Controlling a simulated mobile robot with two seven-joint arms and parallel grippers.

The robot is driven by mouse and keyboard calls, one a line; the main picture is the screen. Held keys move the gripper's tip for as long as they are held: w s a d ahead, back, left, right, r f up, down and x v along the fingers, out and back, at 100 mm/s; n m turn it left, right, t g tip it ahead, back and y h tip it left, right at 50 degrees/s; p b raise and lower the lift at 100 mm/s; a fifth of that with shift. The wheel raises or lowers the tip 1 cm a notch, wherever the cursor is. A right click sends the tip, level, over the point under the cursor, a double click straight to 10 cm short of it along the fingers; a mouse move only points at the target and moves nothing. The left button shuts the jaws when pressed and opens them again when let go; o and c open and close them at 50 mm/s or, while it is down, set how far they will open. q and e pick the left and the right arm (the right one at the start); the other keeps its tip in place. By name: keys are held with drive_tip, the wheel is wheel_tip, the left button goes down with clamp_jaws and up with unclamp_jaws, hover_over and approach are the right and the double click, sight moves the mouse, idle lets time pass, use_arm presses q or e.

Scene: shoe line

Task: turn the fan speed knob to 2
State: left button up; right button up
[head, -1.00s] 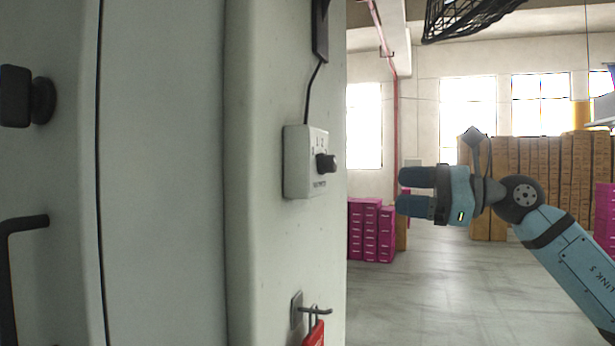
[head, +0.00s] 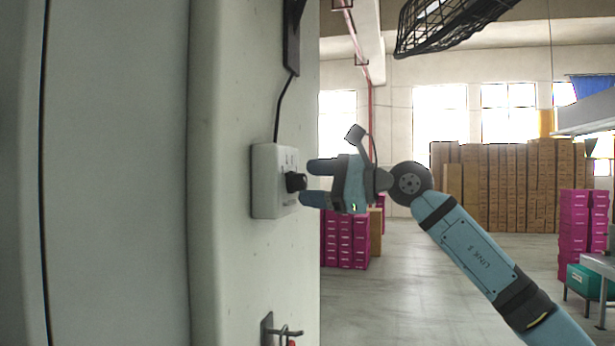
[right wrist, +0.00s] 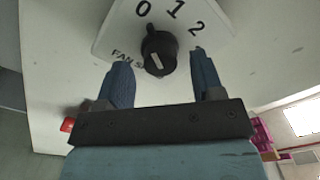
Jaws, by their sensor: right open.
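The black fan speed knob (head: 295,181) sticks out from a pale control box (head: 264,185) on the side of a white wall or cabinet. In the right wrist view the knob (right wrist: 159,52) sits below the printed marks 0, 1 and 2. A pale mark shows on its face, but I cannot tell which number it points to. My right gripper (head: 312,182) is open, with its blue fingers at the knob. In the right wrist view the fingers stand on either side of the knob with gaps between. My left gripper is not in view.
A cable runs up from the box to a dark fitting (head: 292,35). A metal hook (head: 283,332) is below. A black wire fan cage (head: 440,25) hangs at upper right. Magenta boxes (head: 345,240) and brown stacks (head: 500,185) stand behind. The floor between is clear.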

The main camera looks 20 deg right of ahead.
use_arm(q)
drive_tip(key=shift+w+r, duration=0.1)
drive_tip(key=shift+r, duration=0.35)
use_arm(e)
drive_tip(key=shift+w+a, duration=0.45)
drive_tip(key=shift+a, duration=0.15)
drive_tip(key=c, duration=0.9)
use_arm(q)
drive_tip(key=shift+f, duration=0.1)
